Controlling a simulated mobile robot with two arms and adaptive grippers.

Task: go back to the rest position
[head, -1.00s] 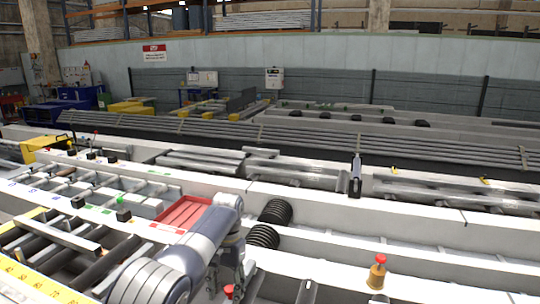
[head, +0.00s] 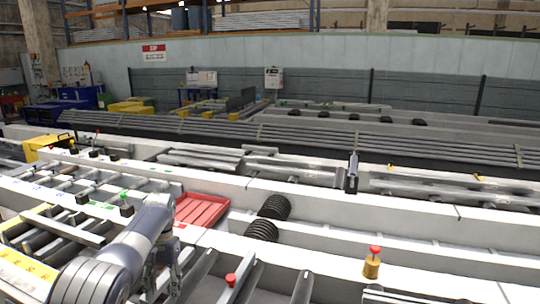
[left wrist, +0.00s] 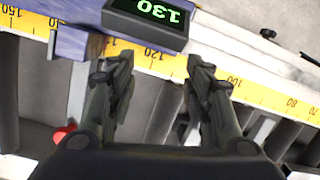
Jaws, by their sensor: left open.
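My left gripper (head: 166,278) hangs down at the end of my grey left arm, low in the left half of the head view, over the near rollers. In the left wrist view my left gripper (left wrist: 160,72) has its two dark fingers well apart with nothing between them. Beyond the fingertips lie a yellow measuring scale (left wrist: 160,62) and a dark display (left wrist: 150,14) with green digits. My right gripper is in neither view.
A red tray (head: 203,208) lies just right of my arm. Black coils (head: 262,231) stand right of it. A red-topped brass piece (head: 372,262) stands at lower right, and a red knob (head: 231,280) is close to my gripper. The air above the table is clear.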

